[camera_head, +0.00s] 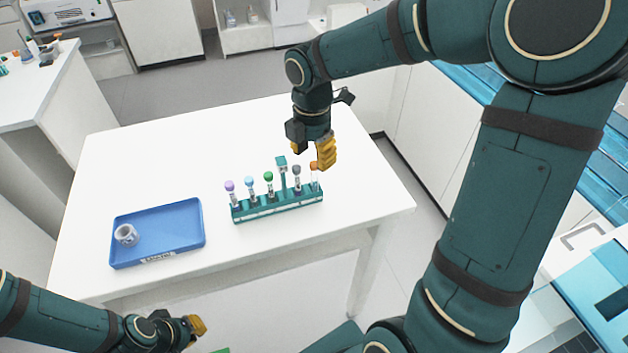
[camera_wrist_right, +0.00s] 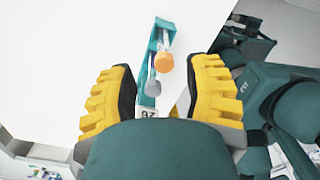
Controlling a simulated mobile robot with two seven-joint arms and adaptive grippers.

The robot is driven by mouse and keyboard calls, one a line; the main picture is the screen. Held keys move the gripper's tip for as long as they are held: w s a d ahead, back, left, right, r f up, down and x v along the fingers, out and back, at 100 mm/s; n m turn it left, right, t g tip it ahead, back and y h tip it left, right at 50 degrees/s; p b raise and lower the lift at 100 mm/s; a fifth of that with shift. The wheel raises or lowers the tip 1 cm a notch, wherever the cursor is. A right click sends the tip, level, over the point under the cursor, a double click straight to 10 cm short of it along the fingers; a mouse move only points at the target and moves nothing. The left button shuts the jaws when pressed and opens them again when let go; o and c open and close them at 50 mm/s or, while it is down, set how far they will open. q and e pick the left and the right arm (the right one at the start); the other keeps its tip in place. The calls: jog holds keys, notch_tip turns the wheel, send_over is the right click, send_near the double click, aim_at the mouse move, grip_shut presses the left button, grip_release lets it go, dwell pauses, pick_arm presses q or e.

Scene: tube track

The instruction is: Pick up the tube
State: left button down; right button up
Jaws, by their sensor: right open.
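A teal rack (camera_head: 277,207) stands on the white table and holds a row of upright tubes. Their caps are purple (camera_head: 230,186), blue (camera_head: 249,182), green (camera_head: 268,176), grey (camera_head: 296,170) and orange (camera_head: 314,166). The orange-capped tube is at the rack's right end, and its cap is partly behind my right gripper (camera_head: 325,164). In the right wrist view, the open yellow fingers are on either side of the orange cap (camera_wrist_right: 163,62), with no visible contact. The grey cap (camera_wrist_right: 152,88) shows beside it. My left gripper (camera_head: 200,325) is at the lower left, off the table; its opening is unclear.
A blue tray (camera_head: 180,240) with a white ring-shaped object (camera_head: 125,235) lies left of the rack. A teal post (camera_head: 282,174) rises at the rack's back. The far part of the white table (camera_head: 190,150) is clear.

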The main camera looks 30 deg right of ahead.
aim_at(315, 181)
jog(key=shift+s+f+b, duration=0.15)
jog(key=shift+f+b, duration=0.2)
jog(key=shift+f, duration=1.2)
jog(key=shift+s+f+b, duration=0.1)
jog(key=shift+f+b, duration=0.2)
jog(key=shift+f, duration=1.2)
grip_shut()
